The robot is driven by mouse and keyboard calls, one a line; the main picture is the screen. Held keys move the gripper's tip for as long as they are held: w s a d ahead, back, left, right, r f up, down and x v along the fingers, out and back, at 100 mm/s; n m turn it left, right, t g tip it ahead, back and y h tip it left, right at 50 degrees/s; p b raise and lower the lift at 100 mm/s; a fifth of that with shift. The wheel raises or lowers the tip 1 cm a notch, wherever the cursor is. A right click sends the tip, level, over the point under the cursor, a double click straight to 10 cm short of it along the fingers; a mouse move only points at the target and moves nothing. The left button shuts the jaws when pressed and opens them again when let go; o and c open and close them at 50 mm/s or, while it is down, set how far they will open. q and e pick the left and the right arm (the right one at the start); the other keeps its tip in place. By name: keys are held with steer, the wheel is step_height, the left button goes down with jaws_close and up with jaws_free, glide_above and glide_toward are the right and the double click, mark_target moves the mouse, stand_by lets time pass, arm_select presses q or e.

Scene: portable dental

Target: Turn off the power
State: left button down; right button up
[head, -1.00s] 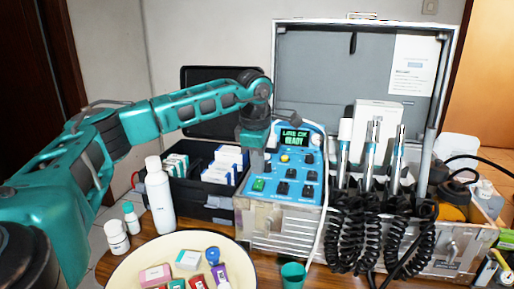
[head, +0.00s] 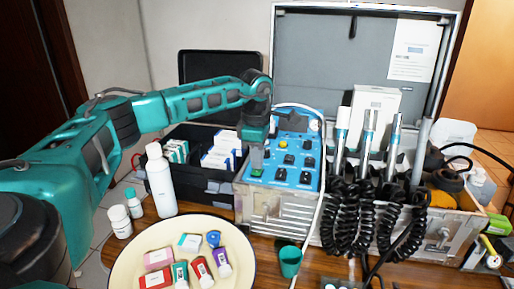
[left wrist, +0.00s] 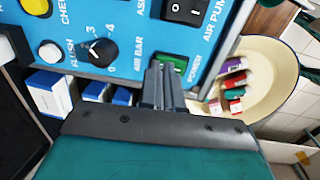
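The blue control panel (head: 312,150) sits on a metal unit inside the open case. In the left wrist view, the green switch labelled POWER (left wrist: 177,62) is at the panel's lower edge. My left gripper (head: 257,158) is at the panel's near left corner. In the left wrist view its two fingers (left wrist: 165,80) are together with nothing between them, their tips right at the green switch and partly covering it. I cannot tell how hard they touch. No lit text shows on the panel now. My right gripper is not in view.
Several dental handpieces (head: 367,140) with coiled black cords stand right of the panel. A black box of cartons (head: 205,185) and a white bottle (head: 159,180) stand left. A cream plate (head: 125,270) of small items and a green cup (head: 290,261) are in front.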

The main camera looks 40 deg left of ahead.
mark_target(257, 172)
arm_select(q)
steer(key=shift+s+d+f, duration=0.1)
steer(key=shift+f, duration=0.3)
steer(key=shift+s+d+f, duration=0.1)
steer(key=shift+s+d, duration=0.35)
steer(key=shift+s, duration=0.25)
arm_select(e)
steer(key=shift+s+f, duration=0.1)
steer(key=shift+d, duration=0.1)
arm_select(q)
step_height(257, 172, up, 6)
steer(key=p, duration=0.5)
steer(key=shift+d+f, duration=0.1)
steer(key=shift+f, duration=0.15)
step_height(257, 172, up, 9)
steer(key=shift+s+r, duration=0.15)
steer(key=shift+s, duration=0.2)
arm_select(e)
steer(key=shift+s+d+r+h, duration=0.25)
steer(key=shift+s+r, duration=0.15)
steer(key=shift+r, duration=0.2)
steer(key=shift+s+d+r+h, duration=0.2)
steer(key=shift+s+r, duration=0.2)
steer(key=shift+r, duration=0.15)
arm_select(q)
steer(key=shift+d, duration=0.1)
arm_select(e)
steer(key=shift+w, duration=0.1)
